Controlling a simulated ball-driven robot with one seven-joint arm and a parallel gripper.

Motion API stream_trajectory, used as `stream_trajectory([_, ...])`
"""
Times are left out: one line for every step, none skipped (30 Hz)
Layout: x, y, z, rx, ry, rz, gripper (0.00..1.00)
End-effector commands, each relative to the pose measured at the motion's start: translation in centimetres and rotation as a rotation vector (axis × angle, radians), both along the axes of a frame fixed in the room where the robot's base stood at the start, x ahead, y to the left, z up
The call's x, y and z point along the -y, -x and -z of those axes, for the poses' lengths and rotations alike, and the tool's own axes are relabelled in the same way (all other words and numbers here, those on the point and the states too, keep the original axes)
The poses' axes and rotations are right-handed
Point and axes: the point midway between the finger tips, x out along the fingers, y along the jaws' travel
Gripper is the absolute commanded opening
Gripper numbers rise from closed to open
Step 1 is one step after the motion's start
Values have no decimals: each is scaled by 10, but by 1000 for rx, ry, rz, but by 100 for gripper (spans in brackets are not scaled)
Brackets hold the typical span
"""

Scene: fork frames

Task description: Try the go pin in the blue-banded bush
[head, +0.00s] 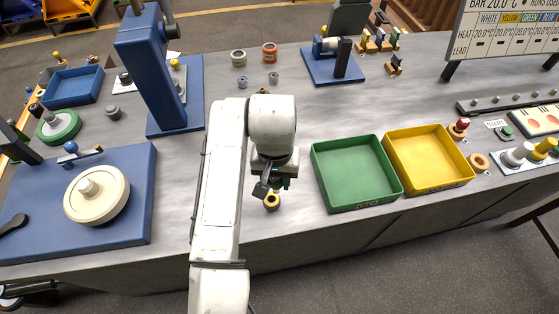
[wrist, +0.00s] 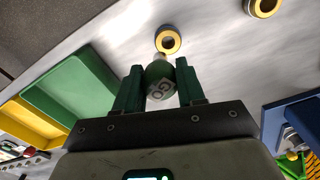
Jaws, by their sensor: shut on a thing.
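My gripper (wrist: 158,82) is shut on the go pin (wrist: 161,87), a green piece with "GO" on its end face. In the wrist view its narrow tip points at a bush (wrist: 168,40) with a yellow-gold rim and dark bore. The tip appears close to the rim; whether they touch cannot be told. In the head view my gripper (head: 273,184) is just above that bush (head: 272,202), which stands on the grey bench in front. The pin is mostly hidden there. A second gold-rimmed bush (wrist: 264,7) is cut off at the wrist view's top.
A green tray (head: 318,165) and a yellow tray (head: 470,177) stand to the right of my gripper. A blue press (head: 140,50) and a blue plate with a cream disc (head: 97,197) are to the left. Bare bench surrounds the near bush.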

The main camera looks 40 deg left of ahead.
Motion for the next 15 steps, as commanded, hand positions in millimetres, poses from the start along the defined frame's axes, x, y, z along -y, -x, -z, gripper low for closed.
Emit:
stream_trajectory([-7, 5, -5, -2, -2, -11, 5])
stream_trajectory([-9, 6, -6, -3, -2, -16, 5])
stream_trajectory([-12, 8, -6, -3, -1, -20, 5])
stream_trajectory([-13, 9, -7, -3, -1, -22, 5])
stream_trajectory([-13, 9, -7, -3, -1, -23, 5])
stream_trajectory([-13, 10, -7, -3, -1, -23, 5])
stream_trajectory([-13, 9, -7, -3, -1, -23, 5])
stream_trajectory([-13, 9, -7, -3, -1, -23, 5])
stream_trajectory([-13, 9, -7, -3, -1, -23, 5])
stream_trajectory([-13, 9, -7, -3, -1, -23, 5])
stream_trajectory([-13, 9, -7, -3, -1, -22, 5])
stream_trajectory([-13, 9, -7, -3, -1, -22, 5])
stream_trajectory([-13, 9, -7, -3, -1, -22, 5])
stream_trajectory([-13, 9, -7, -3, -1, -22, 5])
stream_trajectory([-13, 9, -7, -3, -1, -22, 5])
